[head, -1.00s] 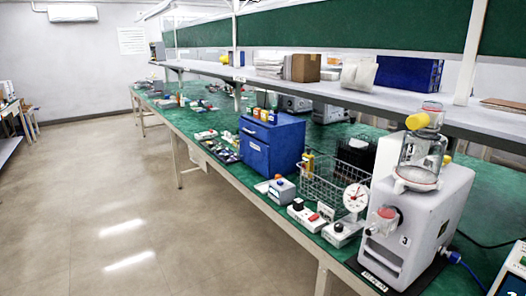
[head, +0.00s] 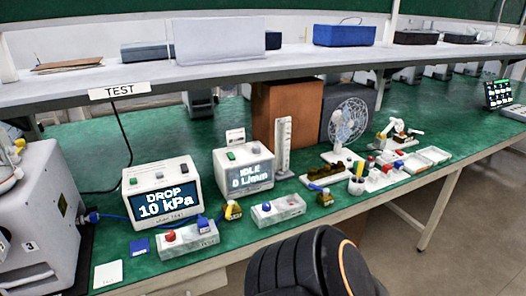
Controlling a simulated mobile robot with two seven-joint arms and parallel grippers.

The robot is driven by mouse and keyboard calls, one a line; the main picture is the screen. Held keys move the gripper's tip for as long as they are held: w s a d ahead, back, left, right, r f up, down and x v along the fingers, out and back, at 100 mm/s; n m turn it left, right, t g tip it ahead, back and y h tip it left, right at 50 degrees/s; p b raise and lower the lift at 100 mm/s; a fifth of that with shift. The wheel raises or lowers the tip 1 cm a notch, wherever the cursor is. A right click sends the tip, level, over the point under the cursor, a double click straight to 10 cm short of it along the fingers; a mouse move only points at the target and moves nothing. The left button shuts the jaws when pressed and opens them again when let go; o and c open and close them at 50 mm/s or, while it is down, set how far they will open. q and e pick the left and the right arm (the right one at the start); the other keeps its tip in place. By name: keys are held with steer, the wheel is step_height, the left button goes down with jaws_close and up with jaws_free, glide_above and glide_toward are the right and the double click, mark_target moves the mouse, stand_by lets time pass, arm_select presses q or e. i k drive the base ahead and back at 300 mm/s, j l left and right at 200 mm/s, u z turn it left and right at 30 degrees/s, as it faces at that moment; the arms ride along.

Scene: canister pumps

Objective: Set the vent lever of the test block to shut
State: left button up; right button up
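A grey-white block (head: 188,240) with a red knob (head: 170,236) and a blue part (head: 204,224) on top sits at the front of the green bench. It stands before a white meter (head: 162,196) reading "DROP 10 kPa", below the "TEST" sign (head: 119,91). Which one is the test block is not labelled legibly, and I cannot make out a lever's setting.
Small brass-coloured fittings (head: 324,198) stand near the blocks. A fan (head: 347,125) and white trays (head: 385,178) are to the right. A shelf (head: 220,75) overhangs the bench.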

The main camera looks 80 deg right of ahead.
mark_target(230, 211)
steer(key=z, duration=2.2)
